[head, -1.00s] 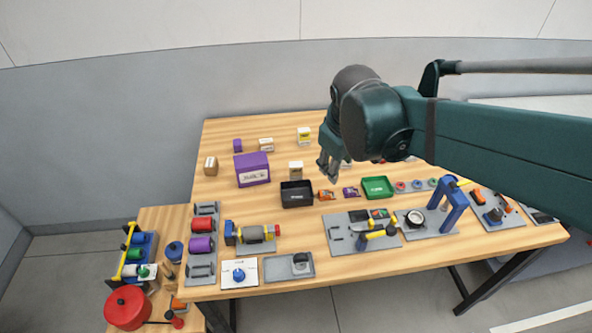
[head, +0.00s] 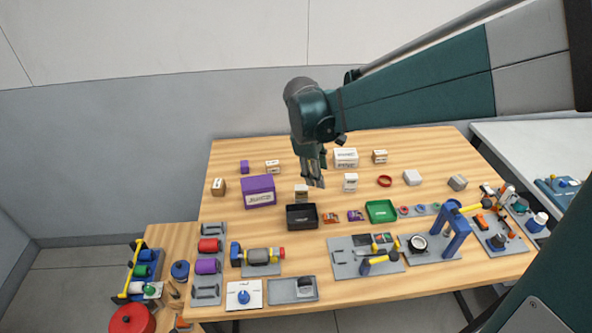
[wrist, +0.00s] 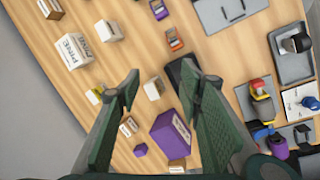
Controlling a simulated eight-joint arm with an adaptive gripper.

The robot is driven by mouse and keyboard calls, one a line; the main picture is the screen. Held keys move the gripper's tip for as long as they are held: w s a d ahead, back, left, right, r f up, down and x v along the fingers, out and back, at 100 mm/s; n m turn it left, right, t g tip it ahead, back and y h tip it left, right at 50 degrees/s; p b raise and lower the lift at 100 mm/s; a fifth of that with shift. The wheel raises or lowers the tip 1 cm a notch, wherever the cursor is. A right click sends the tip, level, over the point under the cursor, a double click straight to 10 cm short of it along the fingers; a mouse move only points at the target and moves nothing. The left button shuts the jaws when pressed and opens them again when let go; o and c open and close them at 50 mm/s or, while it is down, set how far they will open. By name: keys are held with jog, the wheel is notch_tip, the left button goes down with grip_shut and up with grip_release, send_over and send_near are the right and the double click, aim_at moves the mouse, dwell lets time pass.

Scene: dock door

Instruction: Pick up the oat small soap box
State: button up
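I cannot read which small box is the oat soap box. Small pale candidates are a white box with a tan top (head: 301,194) behind the black bin, a white-and-tan box (head: 272,167) further back, a kraft-brown box (head: 218,188) at the left, a white box (head: 350,183) and a tan box (head: 380,156) at the right. My gripper (head: 315,181) hangs above the table near the first. In the wrist view my gripper (wrist: 160,86) is open and empty, its fingers either side of that white box (wrist: 153,88), which lies below them.
A purple box (head: 258,192) and a black bin (head: 302,218) stand close to my gripper. A larger white box (head: 345,157) is at the back. A green tray (head: 381,211) and several tool fixtures line the front. Bare wood shows between the small boxes.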

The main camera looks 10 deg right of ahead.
aim_at(299, 187)
jog(key=w+a+f+n+p, duration=0.1)
jog(key=w+a+f, duration=0.1)
jog(key=w+f, duration=0.1)
jog(key=w+a+f+n+g+h+p, duration=0.1)
jog(key=w+a+f+n, duration=0.1)
jog(key=w+f, duration=0.1)
jog(key=w+a+f+n+p, duration=0.1)
jog(key=w+a+f+n, duration=0.1)
jog(key=w+f, duration=0.1)
jog(key=shift+a+f+g+h, duration=0.2)
jog(key=shift+g+h, duration=0.2)
jog(key=shift+w+a+f, duration=0.25)
jog(key=shift+a+f, duration=0.05)
jog(key=shift+f, duration=0.3)
jog(key=shift+f, duration=0.1)
jog(key=shift+x, duration=1.2)
jog(key=shift+d+f, duration=0.1)
jog(key=shift+x, duration=2.5)
jog(key=shift+c, duration=0.5)
